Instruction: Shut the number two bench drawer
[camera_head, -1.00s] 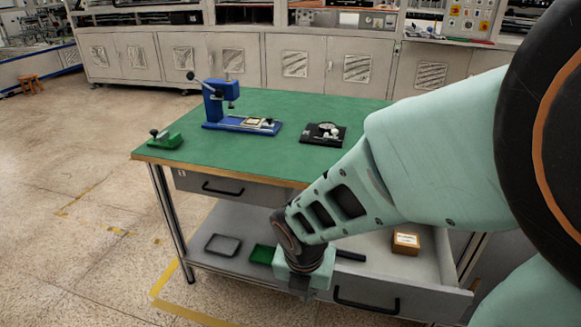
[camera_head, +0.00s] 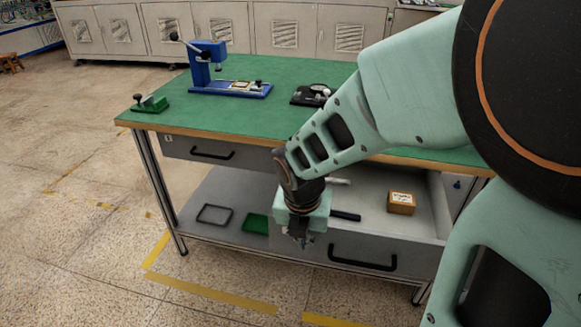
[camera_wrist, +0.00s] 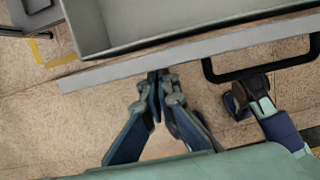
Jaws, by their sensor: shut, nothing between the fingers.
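The bench's right-hand drawer stands pulled out, with a grey front panel (camera_head: 335,246) and a black bar handle (camera_head: 362,252). Its number is not visible. My gripper (camera_head: 302,241) is shut and empty, at the left end of this front panel and left of the handle. In the wrist view, the fingertips (camera_wrist: 158,75) point at the panel's top edge (camera_wrist: 195,52), and the handle (camera_wrist: 262,66) lies to their right. I cannot tell whether they touch the panel. The left drawer (camera_head: 180,148), marked 1, is closed.
The green bench top (camera_head: 230,115) holds a blue press (camera_head: 215,75), a small green fixture (camera_head: 150,103) and a black fixture (camera_head: 312,95). A brown box (camera_head: 401,203) lies inside the open drawer. A black frame (camera_head: 214,215) and green tray (camera_head: 256,223) lie on the lower shelf. Floor at left is clear.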

